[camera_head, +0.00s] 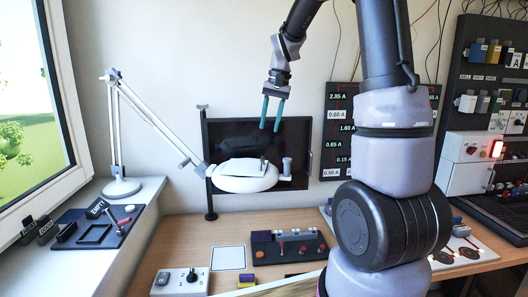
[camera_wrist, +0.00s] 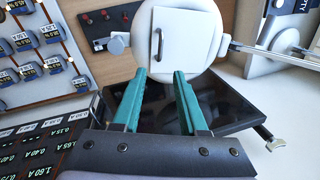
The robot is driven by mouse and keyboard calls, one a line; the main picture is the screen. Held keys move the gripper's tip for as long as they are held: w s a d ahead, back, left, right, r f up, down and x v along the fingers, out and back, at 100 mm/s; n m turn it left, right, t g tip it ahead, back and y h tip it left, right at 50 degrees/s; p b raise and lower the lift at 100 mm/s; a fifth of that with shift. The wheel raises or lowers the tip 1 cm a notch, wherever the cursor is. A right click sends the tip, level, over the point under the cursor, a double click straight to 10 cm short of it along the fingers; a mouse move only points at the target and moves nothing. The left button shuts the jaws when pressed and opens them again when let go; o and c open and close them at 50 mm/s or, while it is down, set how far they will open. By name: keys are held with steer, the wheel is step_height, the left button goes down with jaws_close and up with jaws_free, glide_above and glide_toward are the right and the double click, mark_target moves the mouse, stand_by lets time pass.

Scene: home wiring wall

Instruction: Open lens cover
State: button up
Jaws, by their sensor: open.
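The round white magnifier lamp head (camera_head: 248,184) hangs on the end of a jointed lamp arm, in front of a dark panel. Its lens cover (camera_head: 240,167) is a white square flap lying flat on top; it also shows in the wrist view (camera_wrist: 190,35). A thin grey bar handle (camera_wrist: 158,45) stands near the flap's left edge in the wrist view. The flap looks closed. My gripper (camera_head: 270,130) is open and empty, above the lamp head. In the wrist view its two teal fingers (camera_wrist: 160,72) point at the lamp head, tips apart and near its edge.
The white lamp arm (camera_head: 160,133) runs left to its base (camera_head: 122,188). A black monitor-like panel (camera_head: 232,134) stands behind the lamp head. A dark display board (camera_head: 340,130) hangs to the right. Switch boxes (camera_head: 285,246) lie on the bench below.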

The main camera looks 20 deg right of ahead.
mark_target(263, 157)
steer(key=f, duration=0.3)
steer(key=a+f, duration=0.1)
steer(key=f, duration=0.5)
steer(key=shift+w+a+f, duration=0.35)
steer(key=shift+a, duration=0.05)
jaws_close()
stand_by(0.9)
